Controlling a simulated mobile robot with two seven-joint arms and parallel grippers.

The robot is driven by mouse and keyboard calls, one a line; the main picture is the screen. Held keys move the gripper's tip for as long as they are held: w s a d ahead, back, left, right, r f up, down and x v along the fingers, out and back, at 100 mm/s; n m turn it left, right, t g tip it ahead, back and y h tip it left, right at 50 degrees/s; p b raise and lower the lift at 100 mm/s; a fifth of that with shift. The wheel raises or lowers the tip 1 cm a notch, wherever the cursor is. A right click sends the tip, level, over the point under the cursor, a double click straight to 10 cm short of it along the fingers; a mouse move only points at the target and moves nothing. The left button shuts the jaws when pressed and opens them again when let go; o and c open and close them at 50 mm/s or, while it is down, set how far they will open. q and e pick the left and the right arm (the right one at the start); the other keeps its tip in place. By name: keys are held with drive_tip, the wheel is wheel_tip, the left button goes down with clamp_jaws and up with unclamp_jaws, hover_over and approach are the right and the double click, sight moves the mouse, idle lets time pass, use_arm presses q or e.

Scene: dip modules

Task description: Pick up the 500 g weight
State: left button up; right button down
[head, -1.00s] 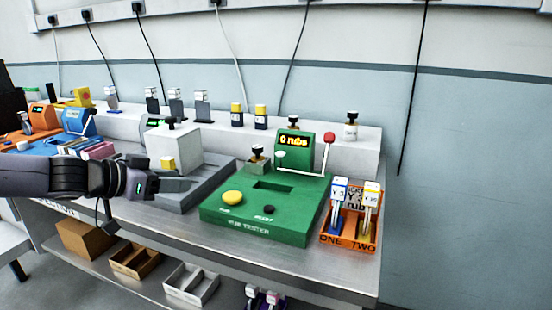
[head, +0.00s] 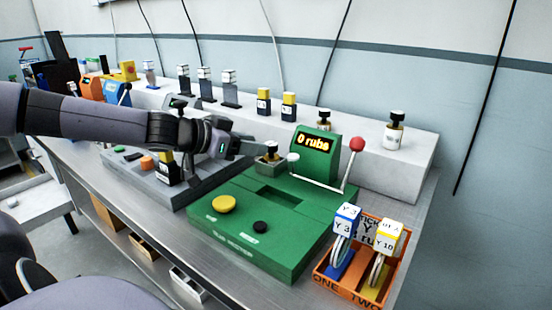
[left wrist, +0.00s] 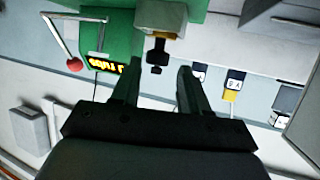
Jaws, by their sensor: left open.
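A small weight with a black knob (head: 270,150) stands in a holder at the back left of the green tester (head: 225,240). Other black-knobbed weights stand on the white ledge, a smaller one (head: 324,118) and a larger one with a white label (head: 394,130). I cannot read which is 500 g. My left gripper (head: 248,146) is open and empty, just left of the weight on the tester. In the left wrist view the open fingers (left wrist: 156,74) lie apart, with a black knob (left wrist: 157,50) just beyond the gap between them.
The tester's display (head: 315,143) and red-knobbed lever (head: 357,145) stand right of the gripper. An orange two-slot box (head: 330,277) holds Y-marked modules at the front right. A grey device (head: 140,172) lies under my left arm. Several modules line the white ledge (head: 245,115).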

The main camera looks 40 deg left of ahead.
sight(271, 144)
use_arm(q)
drive_tip(key=shift+b+x, duration=0.5)
drive_tip(key=shift+x, duration=1.5)
drive_tip(key=shift+b+x, duration=0.45)
drive_tip(key=shift+x, duration=0.45)
drive_tip(key=shift+d+r, duration=0.15)
drive_tip(key=shift+r, duration=0.05)
clamp_jaws()
